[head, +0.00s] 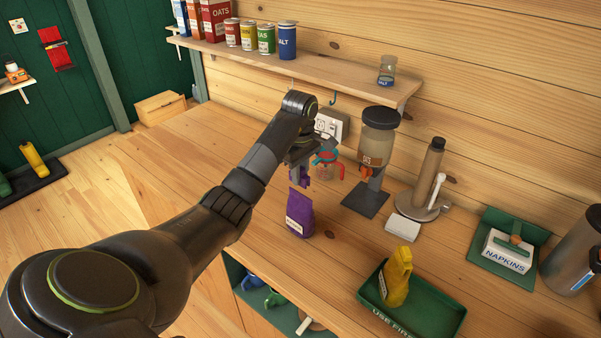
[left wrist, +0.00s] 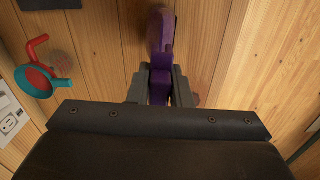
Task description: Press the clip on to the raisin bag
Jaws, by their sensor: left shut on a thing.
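The purple bag (head: 299,215) with a white label stands upright on the wooden counter in the head view; the label is too small to read. My left gripper (head: 299,175) is just above and behind its top. It is shut on a small purple piece, which looks like the clip (left wrist: 160,86), in the left wrist view. Another purple shape, likely the bag (left wrist: 160,32), shows beyond the fingertips there. I cannot tell whether clip and bag touch. My right gripper is not in view.
A green tray (head: 440,318) holds a yellow bag (head: 397,278). A shelf (head: 330,75) runs above. The counter left of the purple bag is clear.

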